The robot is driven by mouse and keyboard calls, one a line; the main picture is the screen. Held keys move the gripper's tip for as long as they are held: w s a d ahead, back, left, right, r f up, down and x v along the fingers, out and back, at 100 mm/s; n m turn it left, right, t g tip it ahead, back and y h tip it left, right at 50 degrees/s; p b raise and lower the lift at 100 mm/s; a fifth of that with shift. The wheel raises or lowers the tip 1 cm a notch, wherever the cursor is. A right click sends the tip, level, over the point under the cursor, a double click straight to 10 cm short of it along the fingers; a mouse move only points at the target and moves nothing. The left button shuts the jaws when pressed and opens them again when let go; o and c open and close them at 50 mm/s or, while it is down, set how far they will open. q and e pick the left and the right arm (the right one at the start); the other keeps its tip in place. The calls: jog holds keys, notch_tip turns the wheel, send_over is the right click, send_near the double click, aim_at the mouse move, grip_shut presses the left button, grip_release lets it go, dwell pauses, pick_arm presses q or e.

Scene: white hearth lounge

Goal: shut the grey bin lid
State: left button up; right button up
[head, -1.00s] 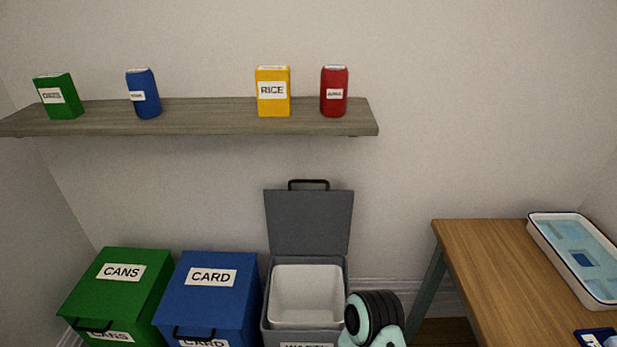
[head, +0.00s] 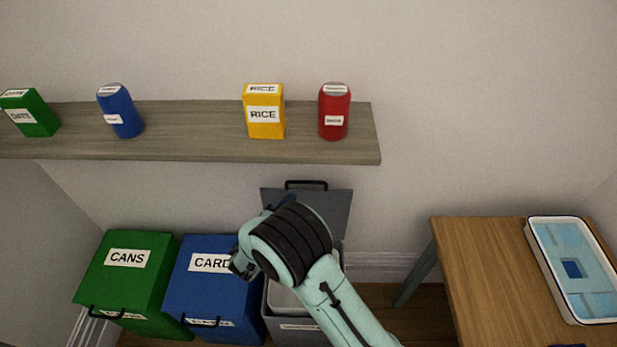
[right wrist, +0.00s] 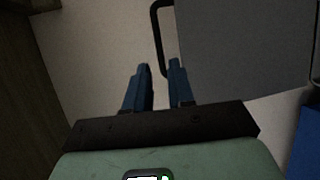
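The grey bin (head: 277,324) stands at the bottom centre of the head view. Its grey lid (head: 335,207) is raised, standing up against the wall side, with a black handle (head: 306,184) on its top edge. My right arm covers much of the bin and part of the lid. My right gripper is mostly hidden behind its wrist there. In the right wrist view the right gripper (right wrist: 160,70) is open and empty. The lid (right wrist: 245,45) fills the right side, and the handle (right wrist: 157,40) lies just beyond the fingertips. I cannot tell whether they touch.
A blue CARD bin (head: 203,287) and a green CANS bin (head: 120,285) stand left of it, both shut. A wooden shelf (head: 190,145) with boxes and cans runs above the lid. A wooden table (head: 480,270) with a tray (head: 545,270) is at right.

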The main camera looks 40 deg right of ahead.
pick_arm(q)
jog(key=r+p, duration=0.1)
jog(key=w+r+p, duration=0.1)
jog(key=shift+w+r, duration=0.2)
jog(key=shift+r, duration=0.2)
pick_arm(e)
jog(key=x, duration=1.3)
jog(key=shift+d+r, duration=0.1)
jog(key=shift+c, duration=0.3)
grip_shut()
